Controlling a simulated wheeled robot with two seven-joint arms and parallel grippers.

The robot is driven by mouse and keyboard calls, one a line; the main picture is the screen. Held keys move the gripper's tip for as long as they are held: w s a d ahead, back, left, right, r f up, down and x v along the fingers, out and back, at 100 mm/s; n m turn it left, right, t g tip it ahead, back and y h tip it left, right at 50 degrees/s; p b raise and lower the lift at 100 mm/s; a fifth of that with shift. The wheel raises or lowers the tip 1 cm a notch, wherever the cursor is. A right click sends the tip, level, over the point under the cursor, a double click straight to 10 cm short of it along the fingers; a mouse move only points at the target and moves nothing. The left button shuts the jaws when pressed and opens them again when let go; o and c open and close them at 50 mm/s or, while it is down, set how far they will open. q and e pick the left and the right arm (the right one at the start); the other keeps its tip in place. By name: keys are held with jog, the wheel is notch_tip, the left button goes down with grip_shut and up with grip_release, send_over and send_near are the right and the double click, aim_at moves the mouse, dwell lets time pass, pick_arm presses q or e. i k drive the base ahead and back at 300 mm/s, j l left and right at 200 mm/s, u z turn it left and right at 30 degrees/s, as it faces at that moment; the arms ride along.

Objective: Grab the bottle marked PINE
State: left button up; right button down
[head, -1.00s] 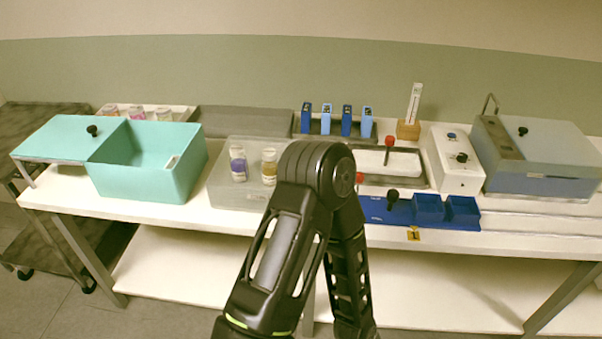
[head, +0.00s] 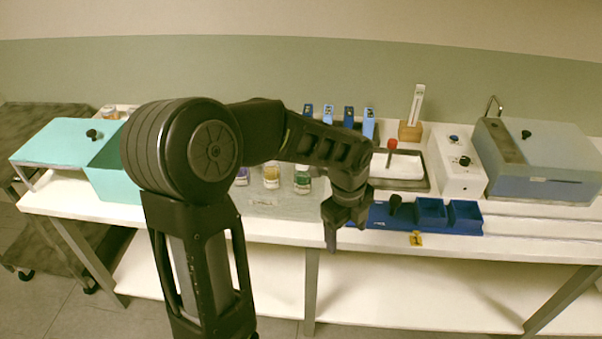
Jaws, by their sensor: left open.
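Small bottles stand in a row in a pale see-through tray (head: 270,205) on the table. In the head view I see a purple one (head: 241,177), mostly behind my arm, a yellow one (head: 271,176) and a green one (head: 302,180). Their white labels are too small to read, so I cannot tell which is marked PINE. My left gripper (head: 336,238) is open, pointing down near the table's front edge. It is to the right of the green bottle and apart from it. My right gripper is not in view.
A teal box (head: 108,180) stands left. A blue block (head: 465,217) with a black knob lies right of my gripper. Behind are upright blue cases (head: 368,124), a white device (head: 455,165) and a grey-blue box (head: 545,187). Strips of bare table show along the front.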

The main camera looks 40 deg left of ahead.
aim_at(302, 179)
jog(key=i+j, duration=0.15)
jog(key=j, duration=0.25)
jog(key=i+j, duration=0.15)
jog(key=j, duration=0.25)
jog(key=i+j, duration=0.15)
jog(key=j, duration=0.2)
